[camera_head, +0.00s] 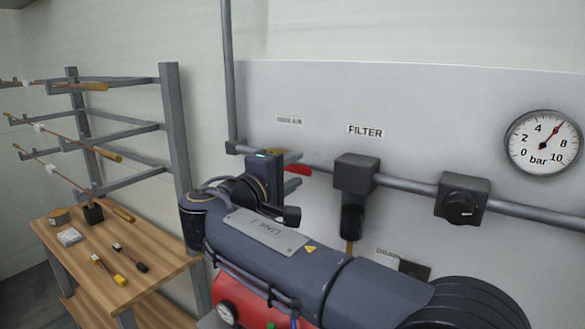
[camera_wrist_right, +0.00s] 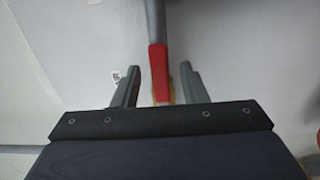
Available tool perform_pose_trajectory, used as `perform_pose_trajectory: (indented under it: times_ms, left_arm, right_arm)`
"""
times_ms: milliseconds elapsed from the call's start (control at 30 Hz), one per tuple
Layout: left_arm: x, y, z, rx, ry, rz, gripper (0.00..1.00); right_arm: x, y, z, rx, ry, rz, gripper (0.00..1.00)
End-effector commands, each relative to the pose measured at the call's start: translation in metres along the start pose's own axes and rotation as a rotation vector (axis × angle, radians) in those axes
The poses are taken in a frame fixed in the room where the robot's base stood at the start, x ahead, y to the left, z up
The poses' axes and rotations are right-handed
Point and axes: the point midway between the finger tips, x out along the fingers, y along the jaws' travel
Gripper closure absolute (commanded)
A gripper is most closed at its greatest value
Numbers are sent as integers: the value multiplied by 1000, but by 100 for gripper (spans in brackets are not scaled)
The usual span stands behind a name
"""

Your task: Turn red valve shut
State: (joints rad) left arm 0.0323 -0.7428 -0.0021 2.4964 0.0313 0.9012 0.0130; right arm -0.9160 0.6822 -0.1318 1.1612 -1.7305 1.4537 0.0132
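The red valve handle (camera_head: 298,169) sits on the grey pipe on the wall panel, left of the FILTER label. In the right wrist view the red handle (camera_wrist_right: 158,66) reaches down between the two fingertips. My right gripper (camera_head: 288,173) is at the handle, and its wrist hides most of the valve in the head view. In the right wrist view my right gripper (camera_wrist_right: 160,72) is open, with one finger on each side of the handle and a visible gap to each. A brass-coloured part shows just below the red end. My left gripper is not in view.
The filter block (camera_head: 355,173) and a black-knobbed regulator (camera_head: 462,199) sit on the pipe to the right. A pressure gauge (camera_head: 543,143) is at far right. A wooden bench (camera_head: 150,262) and a grey rack (camera_head: 174,135) stand left.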

Motion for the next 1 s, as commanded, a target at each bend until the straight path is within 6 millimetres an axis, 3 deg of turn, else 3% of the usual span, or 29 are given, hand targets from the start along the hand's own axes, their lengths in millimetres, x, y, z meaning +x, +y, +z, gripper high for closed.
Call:
perform_pose_trajectory:
  times_ms: [300,600,1000]
  left_arm:
    - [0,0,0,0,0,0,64]
    - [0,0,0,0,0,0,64]
    - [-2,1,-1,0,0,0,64]
  right_arm:
    - [4,0,0,0,1,0,62]
    - [3,0,0,0,0,-1,100]
    - [6,2,3,-16,0,-1,100]
